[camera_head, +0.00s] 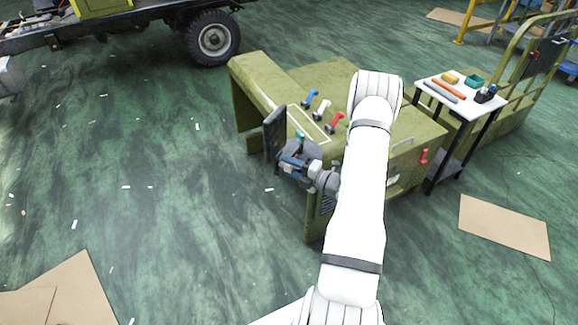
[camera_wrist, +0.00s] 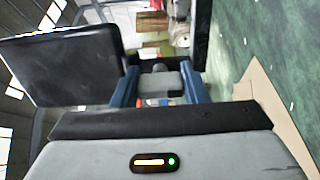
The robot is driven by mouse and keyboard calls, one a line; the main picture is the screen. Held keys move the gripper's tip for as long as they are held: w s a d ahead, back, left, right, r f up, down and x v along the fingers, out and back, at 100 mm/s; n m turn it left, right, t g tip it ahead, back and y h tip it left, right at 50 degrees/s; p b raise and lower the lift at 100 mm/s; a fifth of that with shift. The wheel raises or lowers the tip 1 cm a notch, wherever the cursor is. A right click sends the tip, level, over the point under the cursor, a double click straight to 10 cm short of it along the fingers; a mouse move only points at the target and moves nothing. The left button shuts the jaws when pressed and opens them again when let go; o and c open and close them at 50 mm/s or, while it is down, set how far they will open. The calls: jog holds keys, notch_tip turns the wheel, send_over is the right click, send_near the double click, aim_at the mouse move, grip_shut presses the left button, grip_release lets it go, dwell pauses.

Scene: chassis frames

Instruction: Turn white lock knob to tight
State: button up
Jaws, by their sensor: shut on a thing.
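The olive-green bench (camera_head: 268,88) carries a blue-handled lever (camera_head: 310,98), a white-handled lever (camera_head: 322,109) and a red-handled lever (camera_head: 336,121). My gripper (camera_head: 290,162) is at the bench's near left end, just below a dark upright panel (camera_head: 275,132). In the wrist view the blue fingers of my gripper (camera_wrist: 160,86) are shut on a grey piece (camera_wrist: 160,80) with a rounded end. I cannot tell whether this piece is the white lock knob. The panel (camera_wrist: 62,68) fills the left of the wrist view, close to the fingers.
Another red handle (camera_head: 423,157) is on the bench's near side, right of my arm. A white-topped table (camera_head: 462,108) with small items stands at the right. Cardboard sheets (camera_head: 505,227) lie on the green floor. The floor left of the bench is mostly clear.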

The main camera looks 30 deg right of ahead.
dwell(0.5)
jog(key=o, duration=1)
jog(key=b+v, duration=0.2)
jog(key=v, duration=0.6)
jog(key=shift+w+a, duration=0.1)
